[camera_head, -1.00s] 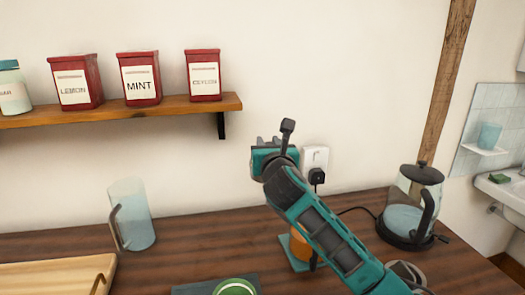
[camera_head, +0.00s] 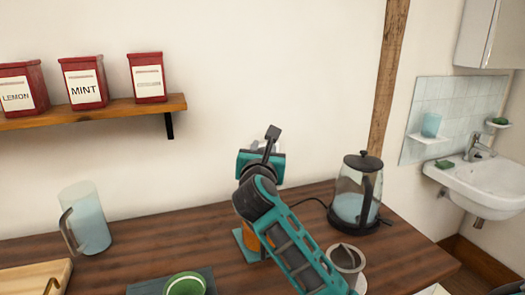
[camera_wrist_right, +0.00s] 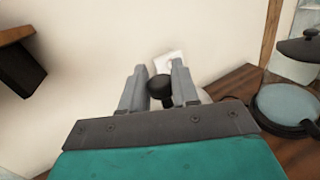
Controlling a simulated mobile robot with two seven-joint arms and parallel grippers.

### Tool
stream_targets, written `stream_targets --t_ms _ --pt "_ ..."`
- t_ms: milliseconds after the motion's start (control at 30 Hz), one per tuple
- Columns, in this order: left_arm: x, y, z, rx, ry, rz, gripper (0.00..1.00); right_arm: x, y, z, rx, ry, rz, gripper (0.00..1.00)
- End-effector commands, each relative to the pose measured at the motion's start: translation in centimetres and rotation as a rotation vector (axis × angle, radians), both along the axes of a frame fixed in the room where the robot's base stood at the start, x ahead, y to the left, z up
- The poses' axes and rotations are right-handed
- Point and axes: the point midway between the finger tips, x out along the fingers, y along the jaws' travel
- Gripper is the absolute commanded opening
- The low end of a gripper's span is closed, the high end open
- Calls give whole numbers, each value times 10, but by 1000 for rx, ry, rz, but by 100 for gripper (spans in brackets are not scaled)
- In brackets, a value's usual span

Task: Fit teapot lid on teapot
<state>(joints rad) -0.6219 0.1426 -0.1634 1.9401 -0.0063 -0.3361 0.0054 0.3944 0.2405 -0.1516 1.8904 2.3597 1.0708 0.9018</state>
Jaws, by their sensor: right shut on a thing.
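My right gripper (camera_head: 259,162) is raised in front of the wall, above the counter, with its fingers mostly hidden from the head camera. In the right wrist view, its grey fingers are shut on a dark round knob (camera_wrist_right: 160,88), which looks like the knob of the teapot lid. The rest of the lid is largely hidden behind the fingers. Below the gripper, an amber-orange vessel (camera_head: 250,237) stands on a teal mat (camera_head: 240,247), partly covered by my arm. I cannot tell for sure whether it is the teapot. My left gripper is out of view.
A glass electric kettle (camera_head: 352,207) with a black lid stands to the right. A metal cup (camera_head: 347,257) is beside my forearm. A green bowl (camera_head: 185,285), a glass jug (camera_head: 88,220) and a wooden tray (camera_head: 25,278) are on the left. A shelf (camera_head: 110,112) holds red tins.

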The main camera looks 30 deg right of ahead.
Motion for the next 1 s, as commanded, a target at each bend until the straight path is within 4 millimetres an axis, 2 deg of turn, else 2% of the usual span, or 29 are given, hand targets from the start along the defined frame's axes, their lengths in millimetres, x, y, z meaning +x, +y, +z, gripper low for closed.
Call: stream_targets --t_ms 500,700,1000 --pt "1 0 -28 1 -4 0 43 0 1 -46 3 0 1 0" --pt "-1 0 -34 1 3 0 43 0 0 -53 2 0 0 0" --pt "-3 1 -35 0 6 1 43 0 0 -54 2 0 1 0"
